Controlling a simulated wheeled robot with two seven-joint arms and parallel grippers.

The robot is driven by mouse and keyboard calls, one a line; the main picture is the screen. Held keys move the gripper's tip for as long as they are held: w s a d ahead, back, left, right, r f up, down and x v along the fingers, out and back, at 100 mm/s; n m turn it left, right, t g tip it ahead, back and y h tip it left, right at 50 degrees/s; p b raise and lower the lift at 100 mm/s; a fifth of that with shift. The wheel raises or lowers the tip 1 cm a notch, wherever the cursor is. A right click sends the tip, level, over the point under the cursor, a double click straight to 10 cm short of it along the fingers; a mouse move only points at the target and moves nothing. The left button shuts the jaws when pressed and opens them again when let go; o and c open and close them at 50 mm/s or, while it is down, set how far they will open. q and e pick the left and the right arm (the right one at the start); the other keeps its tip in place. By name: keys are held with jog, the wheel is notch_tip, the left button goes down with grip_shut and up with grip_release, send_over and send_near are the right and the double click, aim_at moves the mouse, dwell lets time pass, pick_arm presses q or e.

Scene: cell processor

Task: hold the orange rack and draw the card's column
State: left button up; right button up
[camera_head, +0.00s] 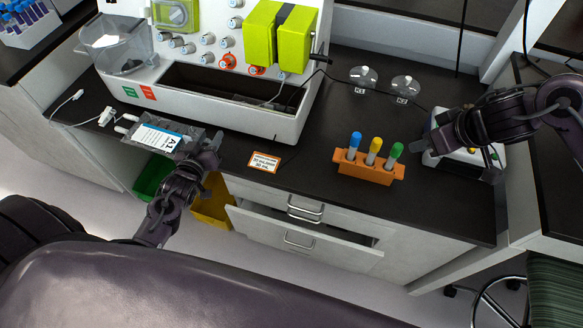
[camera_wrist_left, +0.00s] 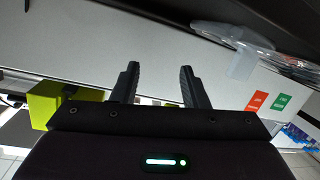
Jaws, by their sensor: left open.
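The orange rack (camera_head: 368,173) stands near the bench's front edge and holds a blue-capped tube (camera_head: 354,143), a yellow-capped tube (camera_head: 374,150) and a green-capped tube (camera_head: 394,155). The card (camera_head: 264,161), white with an orange border, lies left of the rack; its small print is hard to read. My left gripper (camera_head: 203,146) is at the bench's front edge, left of the card and beside a labelled bag. Its two fingers stand apart and empty in the left wrist view (camera_wrist_left: 158,84). My right gripper (camera_head: 437,133) is right of the rack, apart from it; its jaw opening is unclear.
The labelled bag (camera_head: 160,138) lies in front of the white processor (camera_head: 215,105). A white device (camera_head: 485,160) sits under my right arm. Two clear round items (camera_head: 363,76) (camera_head: 405,88) lie behind the rack. A drawer (camera_head: 300,230) is open below. Bare bench lies between card and rack.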

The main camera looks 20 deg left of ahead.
pick_arm(q)
jog(key=d+h, duration=0.1)
jog(key=d, duration=0.4)
jog(key=w+d+f+n+h, duration=0.1)
jog(key=d+h, duration=0.1)
jog(key=d, duration=0.3)
jog(key=w+d+n+h, duration=0.1)
jog(key=d+h, duration=0.1)
jog(key=d, duration=0.3)
jog(key=shift+d+f, duration=0.25)
jog(key=shift+d, duration=0.15)
jog(key=d+h, duration=0.1)
jog(key=d, duration=0.3)
jog(key=d+n+h, duration=0.1)
jog(key=d+h, duration=0.1)
jog(key=d, duration=0.2)
jog(key=s+d+n+g+h, duration=0.1)
jog(key=d+h, duration=0.1)
jog(key=d, duration=0.3)
jog(key=shift+r, duration=0.15)
jog(key=shift+w+d+n, duration=0.15)
jog(key=shift+d+n, duration=0.15)
jog(key=shift+d, duration=0.05)
jog(key=shift+x, duration=3.6)
jog(key=shift+c, duration=0.4)
grip_shut()
jog(key=c, duration=0.6)
grip_release()
jog(key=shift+c, duration=0.2)
grip_shut()
